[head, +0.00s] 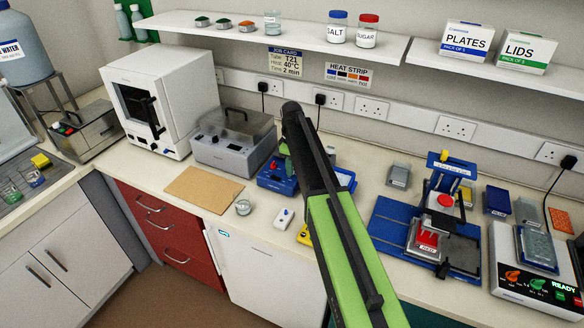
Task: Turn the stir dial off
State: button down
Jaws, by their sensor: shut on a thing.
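A white instrument (522,285) stands on the bench at the lower right, with a lit display reading READY. An orange-red dial (512,276) and a green dial (537,284) sit on its sloped front. Their labels are too small to read, so I cannot tell which one is the stir dial or how each is set. A grey plate-like block (536,247) rests on top of the instrument. My green and black arm crosses the middle of the head view, well left of the dials. My gripper's fingers do not show.
A blue stand (447,185) with red parts stands left of the instrument, close to it. A white oven (150,95), a grey lidded bath (232,140) and a brown board (203,190) occupy the left bench.

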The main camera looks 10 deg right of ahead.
jog(key=shift+s, duration=0.2)
jog(key=c, duration=1.2)
grip_release()
jog(key=shift+w, duration=0.1)
notch_tip(320, 180, up, 18)
jog(key=p, duration=1.7)
jog(key=shift+f+p, duration=0.25)
jog(key=shift+p, duration=0.05)
jog(key=shift+f, duration=0.1)
